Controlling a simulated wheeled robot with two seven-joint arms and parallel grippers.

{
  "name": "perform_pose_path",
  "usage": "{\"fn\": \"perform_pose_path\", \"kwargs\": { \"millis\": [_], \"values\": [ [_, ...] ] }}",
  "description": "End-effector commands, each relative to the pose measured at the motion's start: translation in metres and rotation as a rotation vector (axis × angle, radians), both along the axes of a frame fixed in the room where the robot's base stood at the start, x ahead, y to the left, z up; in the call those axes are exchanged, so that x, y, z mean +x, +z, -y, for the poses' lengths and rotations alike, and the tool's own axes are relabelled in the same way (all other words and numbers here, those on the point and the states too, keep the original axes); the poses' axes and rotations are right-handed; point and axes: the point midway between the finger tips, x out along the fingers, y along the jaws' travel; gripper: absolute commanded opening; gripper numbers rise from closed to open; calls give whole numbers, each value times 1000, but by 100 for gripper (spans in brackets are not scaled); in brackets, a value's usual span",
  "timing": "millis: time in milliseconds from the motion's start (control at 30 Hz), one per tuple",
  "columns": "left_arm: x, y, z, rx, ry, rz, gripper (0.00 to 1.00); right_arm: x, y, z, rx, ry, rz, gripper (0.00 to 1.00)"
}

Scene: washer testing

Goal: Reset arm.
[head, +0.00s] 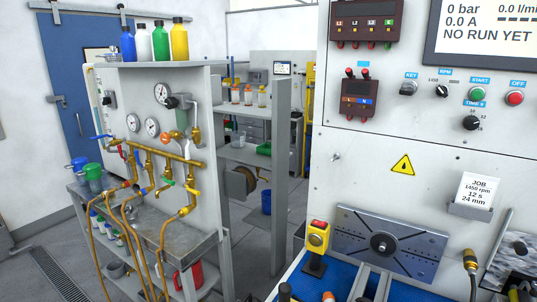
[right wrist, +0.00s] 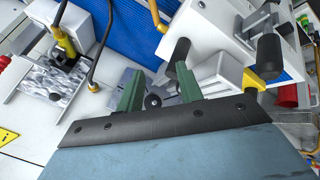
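My right gripper (right wrist: 158,76) shows in the right wrist view with its two green fingers spread apart. I see nothing held between them. A black handle (right wrist: 180,52) is close to the tip of the right-hand finger; I cannot tell whether they touch. My left gripper is not in view. Neither arm shows clearly in the head view. The test panel (head: 370,150) is on the right of the head view, with its screen (head: 485,32) reading "NO RUN YET". A job card (head: 476,190) reads 1450 rpm, 12 s, 24 mm.
A grey slotted plate (head: 390,243) is on the panel above a blue mat (head: 343,281). A yellow box with a red button (head: 318,236) stands beside it. White blocks (right wrist: 214,65) are near my right fingers. A piping bench (head: 170,235) stands left; floor shows beyond it.

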Motion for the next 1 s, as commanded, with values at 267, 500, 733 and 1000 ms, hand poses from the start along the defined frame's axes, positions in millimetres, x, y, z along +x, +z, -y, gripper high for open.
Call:
{"fn": "perform_pose_path", "kwargs": {
  "millis": [267, 500, 733, 1000],
  "values": [
    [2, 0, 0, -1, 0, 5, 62, -96, -28, -31, 226, 34, -91, 36],
    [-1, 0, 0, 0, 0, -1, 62, -151, -30, -54, 361, 48, -158, 36],
    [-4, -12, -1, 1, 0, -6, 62, -163, -67, -63, 409, 50, -196, 36],
    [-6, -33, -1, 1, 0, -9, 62, -155, -151, -65, 408, 48, -223, 36]
  ]
}}
